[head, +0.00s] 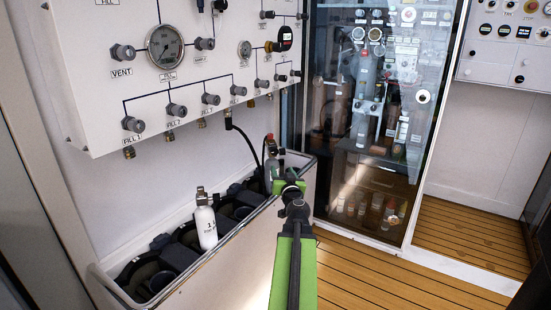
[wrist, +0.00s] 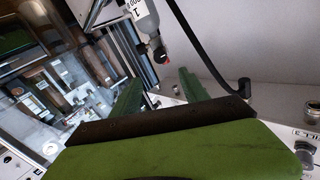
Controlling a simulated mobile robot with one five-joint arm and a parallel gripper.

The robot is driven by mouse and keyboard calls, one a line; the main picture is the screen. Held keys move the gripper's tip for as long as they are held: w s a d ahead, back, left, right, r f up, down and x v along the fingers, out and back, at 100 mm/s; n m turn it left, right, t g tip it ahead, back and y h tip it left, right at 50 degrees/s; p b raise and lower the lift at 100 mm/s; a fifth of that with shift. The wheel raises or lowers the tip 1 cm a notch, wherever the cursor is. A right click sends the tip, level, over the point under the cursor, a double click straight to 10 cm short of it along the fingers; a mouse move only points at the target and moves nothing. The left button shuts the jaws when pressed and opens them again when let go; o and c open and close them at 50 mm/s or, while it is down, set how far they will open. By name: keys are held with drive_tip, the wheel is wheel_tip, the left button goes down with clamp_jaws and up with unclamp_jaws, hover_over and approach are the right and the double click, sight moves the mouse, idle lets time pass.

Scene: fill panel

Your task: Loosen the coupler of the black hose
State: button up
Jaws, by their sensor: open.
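The black hose (head: 245,139) hangs from a dark coupler (head: 228,121) under the lower edge of the white fill panel (head: 100,65), and runs down toward the bin. In the wrist view the hose (wrist: 207,62) crosses the upper right and bends at a dark end piece (wrist: 243,86) by the panel edge. My gripper (wrist: 160,78) is open, with its two green fingers apart and nothing seen between them. The hose and end piece are to the right of the fingers, apart from them in the picture. In the head view my gripper (head: 280,168) is partly hidden by my arm.
A white-walled bin (head: 210,262) below the panel holds a white cylinder (head: 206,228) and dark gear. A grey cylinder (head: 271,165) stands near my gripper. A glass-fronted cabinet (head: 335,170) is behind. The wooden floor (head: 375,275) to the right is clear.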

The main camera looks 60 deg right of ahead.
sight(275, 152)
drive_tip(key=x, duration=1.6)
drive_tip(key=shift+w+d, duration=0.1)
drive_tip(key=shift+w, duration=0.15)
clamp_jaws()
